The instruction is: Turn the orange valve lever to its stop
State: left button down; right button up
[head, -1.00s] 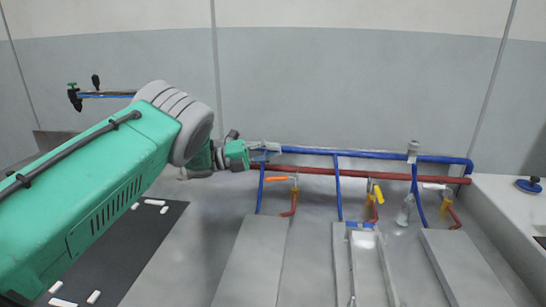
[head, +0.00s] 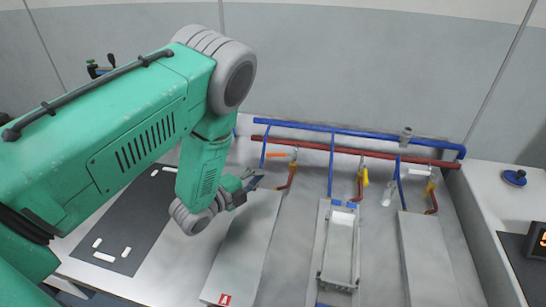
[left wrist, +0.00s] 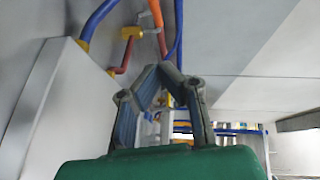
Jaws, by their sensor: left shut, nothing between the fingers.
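The orange lever (head: 277,155) sits under the red pipe on the left of three valve branches and points left in the head view. Its valve joins a red bent pipe (head: 292,176). In the left wrist view an orange lever (left wrist: 155,14) shows at the top, beside a yellow valve body (left wrist: 131,32). My left gripper (head: 256,182) is shut and empty, a little below and left of the lever in the head view. Its fingertips (left wrist: 162,68) meet in the left wrist view and appear apart from the lever. My right gripper is not in view.
Blue (head: 350,131) and red (head: 345,150) pipes run along the back. A yellow lever (head: 364,178) and a white lever (head: 417,171) mark the other branches. Grey panels (head: 245,250) lie in front. A black mat (head: 130,225) with white pieces lies left.

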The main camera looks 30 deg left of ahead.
pick_arm(q)
jog(key=x, duration=0.6)
jog(key=shift+r+p, duration=0.1)
jog(key=shift+p, duration=0.25)
jog(key=w, duration=0.1)
jog(key=w+a, duration=0.1)
jog(key=w, duration=0.1)
jog(key=shift+a+f, duration=0.25)
jog(key=shift+f, duration=0.1)
jog(key=shift+w+a+f+p, duration=0.1)
jog(key=shift+w+a+p, duration=0.15)
jog(key=shift+w+p, duration=0.1)
